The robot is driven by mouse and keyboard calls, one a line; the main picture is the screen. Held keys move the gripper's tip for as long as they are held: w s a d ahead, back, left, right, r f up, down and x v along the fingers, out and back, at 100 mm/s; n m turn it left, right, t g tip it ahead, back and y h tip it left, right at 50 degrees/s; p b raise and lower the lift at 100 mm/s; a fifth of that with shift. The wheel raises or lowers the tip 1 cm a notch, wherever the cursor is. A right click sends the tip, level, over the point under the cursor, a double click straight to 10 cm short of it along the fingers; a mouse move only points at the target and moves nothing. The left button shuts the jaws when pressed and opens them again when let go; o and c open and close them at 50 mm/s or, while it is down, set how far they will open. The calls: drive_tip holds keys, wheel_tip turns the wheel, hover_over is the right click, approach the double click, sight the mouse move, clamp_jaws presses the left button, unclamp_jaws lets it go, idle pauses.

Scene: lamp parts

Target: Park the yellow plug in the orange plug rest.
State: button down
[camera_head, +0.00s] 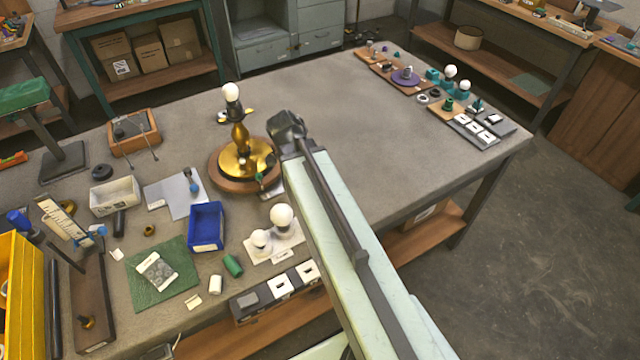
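I cannot make out a yellow plug or an orange plug rest in this view; they may be too small to tell or hidden behind my arm. My pale green arm reaches up from the bottom right across the workbench (345,110) to a dark joint near the middle. No gripper fingers show, so I cannot see whether my gripper holds anything. A brass lamp (238,155) with a white bulb stands upright on a round wooden base, just left of the arm's dark end.
A blue bin (206,227), a green mat (161,273) and a bulb holder (275,245) lie left of my arm. A yellow crate (22,290) is at the left edge. Trays with small parts (470,125) line the far right. The bench's back middle is clear.

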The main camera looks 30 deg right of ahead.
drive_tip(key=shift+s, duration=0.1)
idle(0.7)
drive_tip(key=c, duration=1.2)
unclamp_jaws()
drive_tip(key=p+v, duration=0.7)
drive_tip(key=shift+a+r, duration=0.1)
drive_tip(key=shift+r, duration=0.25)
